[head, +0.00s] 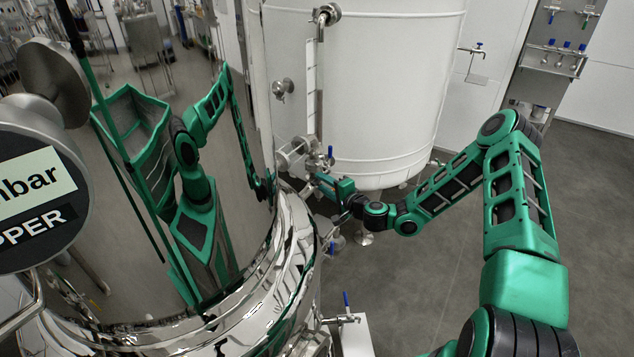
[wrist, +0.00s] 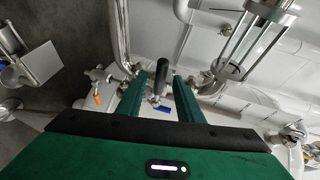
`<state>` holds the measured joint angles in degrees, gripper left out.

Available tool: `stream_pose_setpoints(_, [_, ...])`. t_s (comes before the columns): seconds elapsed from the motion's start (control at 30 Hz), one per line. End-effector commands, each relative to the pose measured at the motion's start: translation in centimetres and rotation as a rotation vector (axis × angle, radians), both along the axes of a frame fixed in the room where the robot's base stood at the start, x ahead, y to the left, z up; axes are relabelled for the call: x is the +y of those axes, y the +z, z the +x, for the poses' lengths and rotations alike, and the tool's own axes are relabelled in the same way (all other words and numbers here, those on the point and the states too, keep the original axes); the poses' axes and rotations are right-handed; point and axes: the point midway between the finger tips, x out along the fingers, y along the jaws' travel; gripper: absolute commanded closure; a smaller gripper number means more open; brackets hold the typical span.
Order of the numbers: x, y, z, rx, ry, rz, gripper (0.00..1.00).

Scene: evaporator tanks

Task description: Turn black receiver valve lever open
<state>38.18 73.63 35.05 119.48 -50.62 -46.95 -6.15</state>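The black valve lever (wrist: 163,72) shows in the wrist view, pointing up the picture from a metal valve fitting. My gripper (wrist: 160,86) has its two green fingers spread on either side of the lever. A gap shows between the lever and each finger, and I see no contact. In the head view my gripper (head: 318,181) is at the pipework between the polished tank and the white tank. The black lever cannot be made out there.
The polished tank (head: 295,235) curves close to my gripper's left. The white tank (head: 390,90) stands behind it. Blue-handled valves (head: 346,300) and (head: 331,154) sit nearby. The wrist view shows a sight glass (wrist: 255,40) and an orange-handled valve (wrist: 98,99). Open floor (head: 600,220) lies right.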

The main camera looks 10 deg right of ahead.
Motion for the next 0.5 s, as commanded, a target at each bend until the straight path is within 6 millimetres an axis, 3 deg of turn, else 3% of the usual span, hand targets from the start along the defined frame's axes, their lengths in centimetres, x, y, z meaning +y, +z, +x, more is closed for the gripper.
stream_pose_setpoints(0.2, [1.1, -0.5, 2.7, -0.001, 0.000, -0.001, 0.67])
stream_pose_setpoints(0.5, [1.5, -0.7, 3.7, 0.001, 0.000, 0.000, 0.67])
